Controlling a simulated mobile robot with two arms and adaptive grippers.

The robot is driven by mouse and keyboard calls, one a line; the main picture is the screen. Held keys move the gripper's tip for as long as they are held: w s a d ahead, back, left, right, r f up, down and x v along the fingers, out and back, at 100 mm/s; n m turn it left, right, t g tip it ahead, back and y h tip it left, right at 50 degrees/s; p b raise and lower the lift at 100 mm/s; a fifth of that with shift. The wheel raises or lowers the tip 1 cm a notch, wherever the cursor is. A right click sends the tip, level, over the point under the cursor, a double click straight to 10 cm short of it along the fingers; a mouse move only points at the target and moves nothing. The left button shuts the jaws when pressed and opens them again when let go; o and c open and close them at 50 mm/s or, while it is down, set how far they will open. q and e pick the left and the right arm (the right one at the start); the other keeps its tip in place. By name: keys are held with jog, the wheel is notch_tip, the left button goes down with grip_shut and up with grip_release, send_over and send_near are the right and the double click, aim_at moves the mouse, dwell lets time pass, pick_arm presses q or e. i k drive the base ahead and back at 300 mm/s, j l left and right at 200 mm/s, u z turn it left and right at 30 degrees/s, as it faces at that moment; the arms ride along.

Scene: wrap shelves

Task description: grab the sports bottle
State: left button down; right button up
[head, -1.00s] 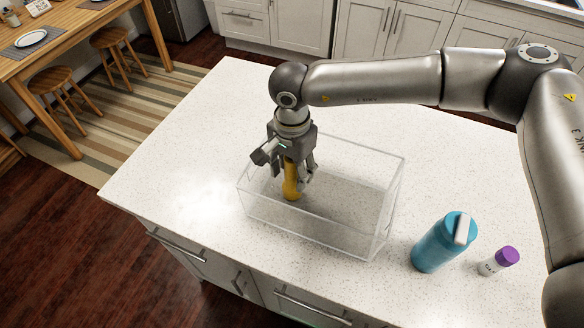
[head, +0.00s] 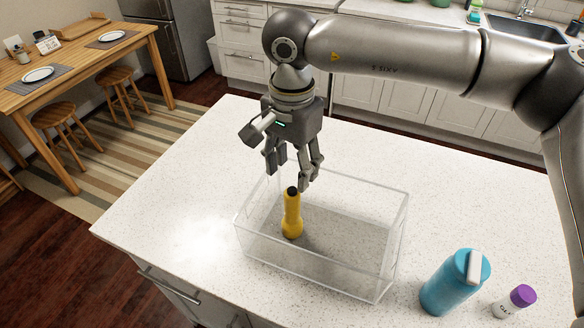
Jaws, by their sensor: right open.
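The sports bottle (head: 452,284) is blue with a pale grey strap on its lid. It stands upright on the white counter at the lower right, outside the clear bin (head: 318,268). My right gripper (head: 290,178) is open and empty above the left part of the bin, well to the left of the bottle. My left gripper is not in view.
A small white container with a purple lid (head: 515,300) stands just right of the bottle. The white speckled counter (head: 180,200) is clear left of the bin. A wooden table (head: 80,65) and stools stand beyond, at the upper left.

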aim_at(448, 287)
jog(key=k+z, duration=0.1)
jog(key=z, duration=1.3)
